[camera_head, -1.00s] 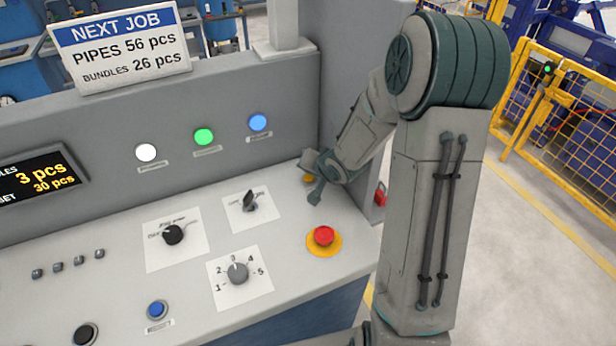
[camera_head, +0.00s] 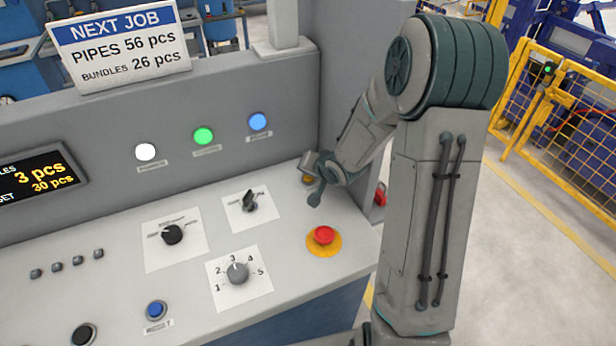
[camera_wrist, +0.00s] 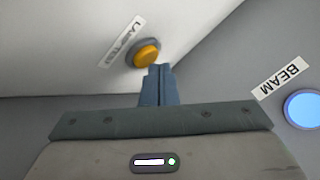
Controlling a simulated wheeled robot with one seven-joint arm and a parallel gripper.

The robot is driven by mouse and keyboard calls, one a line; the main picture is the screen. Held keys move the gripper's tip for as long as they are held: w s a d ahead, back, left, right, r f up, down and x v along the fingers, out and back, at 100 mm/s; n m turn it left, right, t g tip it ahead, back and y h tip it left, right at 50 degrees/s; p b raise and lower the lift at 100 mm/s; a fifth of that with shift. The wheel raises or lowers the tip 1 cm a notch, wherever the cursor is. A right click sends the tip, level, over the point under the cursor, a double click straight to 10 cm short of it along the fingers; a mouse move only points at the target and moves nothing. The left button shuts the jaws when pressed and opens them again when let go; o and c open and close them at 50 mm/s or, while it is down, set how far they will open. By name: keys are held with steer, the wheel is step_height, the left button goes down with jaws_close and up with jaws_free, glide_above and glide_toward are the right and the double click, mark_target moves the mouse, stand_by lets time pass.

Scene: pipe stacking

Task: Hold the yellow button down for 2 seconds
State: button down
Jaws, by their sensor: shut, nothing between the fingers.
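The yellow button (camera_wrist: 146,54) is round with a grey collar and sits on the pale panel beside a label that appears to read "LAMP TEST". In the head view only a sliver of the yellow button (camera_head: 307,180) shows at the panel's back right, partly covered by my gripper (camera_head: 316,181). In the wrist view my gripper (camera_wrist: 158,68) is shut and empty. Its fingertips overlap the near lower edge of the button in the picture. I cannot tell whether they touch it, or whether the button is pressed in.
A red emergency button (camera_head: 323,235) on a yellow base stands in front of my gripper. A black switch (camera_head: 250,201) is to the left. White, green and blue lamps (camera_head: 258,121) glow on the upright panel; the blue lamp (camera_wrist: 304,109) also shows in the wrist view.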

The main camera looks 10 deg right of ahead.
mark_target(310, 180)
steer(key=shift+f+b, duration=0.3)
steer(key=shift+f, duration=0.1)
stand_by(2.9)
steer(key=shift+r+p, duration=0.8)
steer(key=shift+p, duration=0.1)
step_height(310, 180, up, 5)
steer(key=p, duration=0.5)
steer(key=shift+r, duration=0.1)
stand_by(0.5)
